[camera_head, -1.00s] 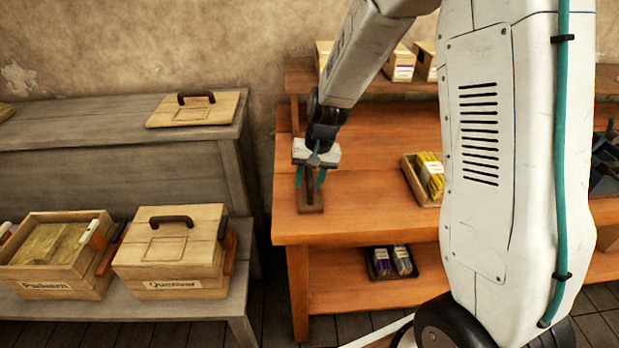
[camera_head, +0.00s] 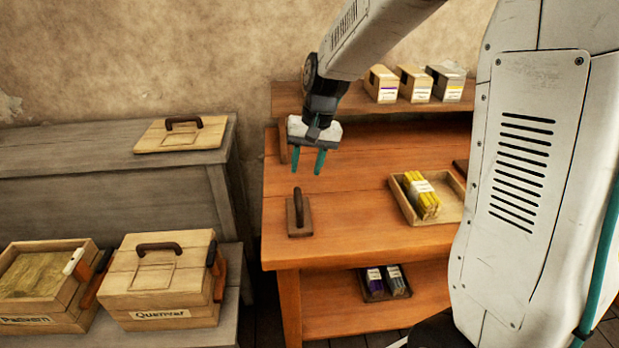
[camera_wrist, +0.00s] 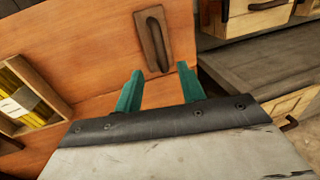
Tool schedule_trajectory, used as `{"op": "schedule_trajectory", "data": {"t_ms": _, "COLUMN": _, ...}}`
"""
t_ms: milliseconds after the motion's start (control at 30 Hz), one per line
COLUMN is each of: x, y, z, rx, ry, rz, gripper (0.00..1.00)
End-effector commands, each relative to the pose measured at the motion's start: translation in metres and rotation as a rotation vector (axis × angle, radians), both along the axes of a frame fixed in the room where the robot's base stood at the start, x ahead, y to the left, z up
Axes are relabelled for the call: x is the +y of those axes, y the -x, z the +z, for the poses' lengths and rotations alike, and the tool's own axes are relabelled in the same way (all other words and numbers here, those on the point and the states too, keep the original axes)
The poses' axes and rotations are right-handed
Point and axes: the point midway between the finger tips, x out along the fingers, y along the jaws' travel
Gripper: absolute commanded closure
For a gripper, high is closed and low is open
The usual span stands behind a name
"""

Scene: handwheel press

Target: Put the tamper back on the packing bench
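The tamper (camera_head: 299,214), a small wooden plate with a dark upright handle, stands on the left part of the orange packing bench (camera_head: 350,208). It also shows in the wrist view (camera_wrist: 154,40), beyond the fingertips. My gripper (camera_head: 308,170) is above and behind the tamper, apart from it. Its two teal fingers are spread with nothing between them. They also show in the wrist view (camera_wrist: 160,82).
A tray (camera_head: 449,203) with a yellow bundle sits on the bench to the right. Several boxes (camera_head: 415,82) stand on the back shelf. A grey bench at left holds a handled lid (camera_head: 180,137) and lidded crate (camera_head: 165,275). An open crate (camera_head: 40,285) stands beside it.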

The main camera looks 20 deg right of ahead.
Motion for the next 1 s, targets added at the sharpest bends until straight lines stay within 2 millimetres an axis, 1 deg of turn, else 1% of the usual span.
{"op": "schedule_trajectory", "data": {"t_ms": 167, "x": 0.0, "y": 0.003, "z": 0.007, "rx": -0.002, "ry": 0.002, "rz": 0.004, "gripper": 0.6}}
{"op": "schedule_trajectory", "data": {"t_ms": 267, "x": 0.001, "y": 0.019, "z": 0.021, "rx": -0.01, "ry": 0.01, "rz": 0.025, "gripper": 0.6}}
{"op": "schedule_trajectory", "data": {"t_ms": 367, "x": 0.003, "y": 0.05, "z": 0.045, "rx": -0.024, "ry": 0.028, "rz": 0.065, "gripper": 0.6}}
{"op": "schedule_trajectory", "data": {"t_ms": 400, "x": 0.003, "y": 0.067, "z": 0.055, "rx": -0.031, "ry": 0.039, "rz": 0.084, "gripper": 0.6}}
{"op": "schedule_trajectory", "data": {"t_ms": 467, "x": 0.003, "y": 0.093, "z": 0.069, "rx": -0.04, "ry": 0.056, "rz": 0.113, "gripper": 0.6}}
{"op": "schedule_trajectory", "data": {"t_ms": 500, "x": 0.003, "y": 0.111, "z": 0.077, "rx": -0.044, "ry": 0.069, "rz": 0.133, "gripper": 0.6}}
{"op": "schedule_trajectory", "data": {"t_ms": 567, "x": 0.002, "y": 0.138, "z": 0.087, "rx": -0.051, "ry": 0.086, "rz": 0.161, "gripper": 0.6}}
{"op": "schedule_trajectory", "data": {"t_ms": 600, "x": 0.002, "y": 0.156, "z": 0.092, "rx": -0.055, "ry": 0.1, "rz": 0.18, "gripper": 0.6}}
{"op": "schedule_trajectory", "data": {"t_ms": 667, "x": 0.0, "y": 0.183, "z": 0.097, "rx": -0.061, "ry": 0.119, "rz": 0.206, "gripper": 0.6}}
{"op": "schedule_trajectory", "data": {"t_ms": 700, "x": -0.001, "y": 0.199, "z": 0.1, "rx": -0.066, "ry": 0.132, "rz": 0.222, "gripper": 0.6}}
{"op": "schedule_trajectory", "data": {"t_ms": 800, "x": -0.004, "y": 0.237, "z": 0.102, "rx": -0.072, "ry": 0.163, "rz": 0.256, "gripper": 0.6}}
{"op": "schedule_trajectory", "data": {"t_ms": 900, "x": -0.007, "y": 0.265, "z": 0.1, "rx": -0.078, "ry": 0.188, "rz": 0.28, "gripper": 0.6}}
{"op": "schedule_trajectory", "data": {"t_ms": 1000, "x": -0.01, "y": 0.282, "z": 0.098, "rx": -0.079, "ry": 0.203, "rz": 0.295, "gripper": 0.6}}
